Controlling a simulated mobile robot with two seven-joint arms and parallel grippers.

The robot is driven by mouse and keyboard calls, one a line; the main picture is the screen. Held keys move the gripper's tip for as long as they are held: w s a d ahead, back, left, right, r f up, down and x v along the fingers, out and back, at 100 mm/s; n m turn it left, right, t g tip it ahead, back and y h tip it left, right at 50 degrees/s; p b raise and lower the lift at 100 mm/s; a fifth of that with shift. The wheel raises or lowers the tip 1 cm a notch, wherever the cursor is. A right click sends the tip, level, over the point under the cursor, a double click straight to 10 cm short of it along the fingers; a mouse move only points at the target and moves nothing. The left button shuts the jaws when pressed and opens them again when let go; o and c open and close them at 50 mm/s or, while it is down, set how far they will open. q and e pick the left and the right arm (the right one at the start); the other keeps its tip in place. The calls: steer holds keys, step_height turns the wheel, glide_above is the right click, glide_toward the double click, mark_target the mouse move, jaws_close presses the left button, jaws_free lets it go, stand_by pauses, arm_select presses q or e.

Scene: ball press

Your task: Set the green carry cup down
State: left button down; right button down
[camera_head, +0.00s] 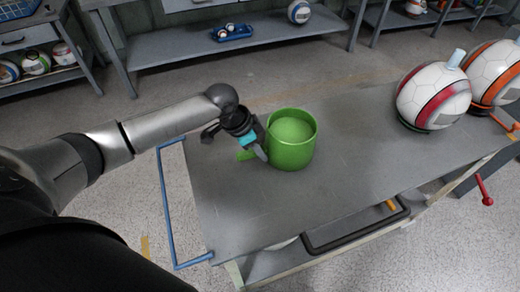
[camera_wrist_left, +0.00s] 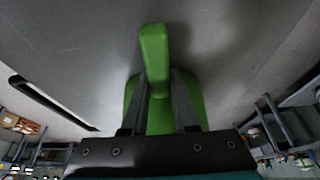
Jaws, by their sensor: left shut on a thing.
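The green carry cup (camera_head: 291,152) is upright at the left part of the grey worktable (camera_head: 345,190) in the head view. It appears to be at the tabletop, but I cannot tell whether its base touches. My left gripper (camera_head: 257,146) is at the cup's left side, shut on its handle. In the left wrist view the green handle (camera_wrist_left: 154,50) lies between the two fingers of the left gripper (camera_wrist_left: 158,95), with the cup body (camera_wrist_left: 160,118) behind it. My right gripper is not in view.
White and red (camera_head: 433,96) and white and orange (camera_head: 492,72) balls stand at the table's right. A blue rail (camera_head: 168,215) runs along the left edge, a black handle (camera_head: 355,232) along the front. The tabletop around the cup is clear. Shelves (camera_head: 235,45) stand behind.

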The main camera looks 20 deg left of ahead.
arm_select(q)
steer(key=shift+r, duration=0.1)
steer(key=c, duration=0.7)
jaws_free()
steer(key=p+v, duration=0.3)
steer(key=v, duration=0.9)
